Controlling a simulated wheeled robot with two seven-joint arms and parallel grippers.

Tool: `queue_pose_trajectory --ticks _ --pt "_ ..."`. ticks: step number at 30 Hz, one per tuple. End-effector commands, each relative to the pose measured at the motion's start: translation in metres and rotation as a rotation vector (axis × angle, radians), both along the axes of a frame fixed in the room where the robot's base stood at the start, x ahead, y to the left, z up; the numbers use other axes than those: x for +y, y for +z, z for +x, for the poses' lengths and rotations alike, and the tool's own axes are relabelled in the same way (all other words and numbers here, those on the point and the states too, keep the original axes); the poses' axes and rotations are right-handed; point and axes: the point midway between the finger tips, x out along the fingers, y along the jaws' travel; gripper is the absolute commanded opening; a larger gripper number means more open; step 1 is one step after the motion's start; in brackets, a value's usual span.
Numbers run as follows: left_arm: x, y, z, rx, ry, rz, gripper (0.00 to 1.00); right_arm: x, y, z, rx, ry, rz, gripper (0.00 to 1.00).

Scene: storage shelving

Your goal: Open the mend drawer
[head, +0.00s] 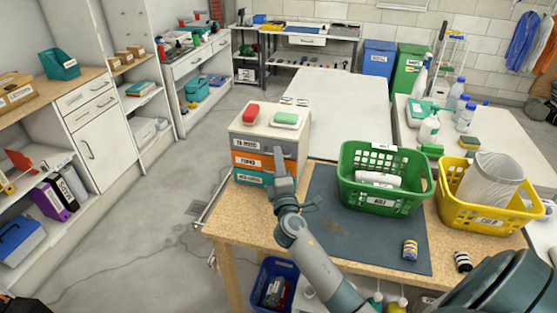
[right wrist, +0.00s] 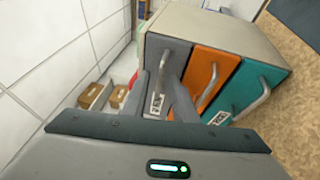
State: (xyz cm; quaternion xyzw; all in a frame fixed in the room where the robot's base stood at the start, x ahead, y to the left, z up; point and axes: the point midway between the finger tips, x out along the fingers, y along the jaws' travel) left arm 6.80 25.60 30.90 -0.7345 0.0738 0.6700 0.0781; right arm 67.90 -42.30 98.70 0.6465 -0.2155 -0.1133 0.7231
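A small cabinet (head: 268,120) stands at the left end of the wooden table, with three stacked drawers. The top grey drawer (head: 250,143) carries a small label that seems to read "TO MEND"; it also shows in the right wrist view (right wrist: 178,48). Below it are an orange drawer (head: 247,160) and a teal drawer (head: 246,178). All three look closed. My right gripper (right wrist: 160,78) is at the grey drawer front, its fingers apart on either side of the grey drawer's handle (right wrist: 162,68). Contact with the handle cannot be told. My left gripper is not in view.
A red item (head: 251,114) and a green-and-white item (head: 286,120) lie on the cabinet top. A green basket (head: 385,205) and a yellow basket (head: 485,212) stand to the right on the table. The floor (head: 190,185) left of the cabinet is clear.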

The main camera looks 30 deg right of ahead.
Motion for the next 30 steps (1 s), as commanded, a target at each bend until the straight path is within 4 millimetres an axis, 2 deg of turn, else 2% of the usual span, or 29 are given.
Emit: queue_pose_trajectory --ticks 2,5,6,30 --pt "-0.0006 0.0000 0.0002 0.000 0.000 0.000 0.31 0.0000 0.0000 -0.0001 0.000 0.000 0.000 0.25" --pt "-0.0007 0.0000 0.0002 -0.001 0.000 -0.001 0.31 0.0001 0.0001 -0.0002 0.000 0.000 0.000 0.01" --pt "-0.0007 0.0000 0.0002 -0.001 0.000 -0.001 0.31 0.0001 0.0000 -0.0003 0.000 0.000 0.000 0.00" --pt "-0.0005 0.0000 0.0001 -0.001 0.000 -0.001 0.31 0.0003 -0.0006 -0.0004 0.001 0.000 0.000 0.00"
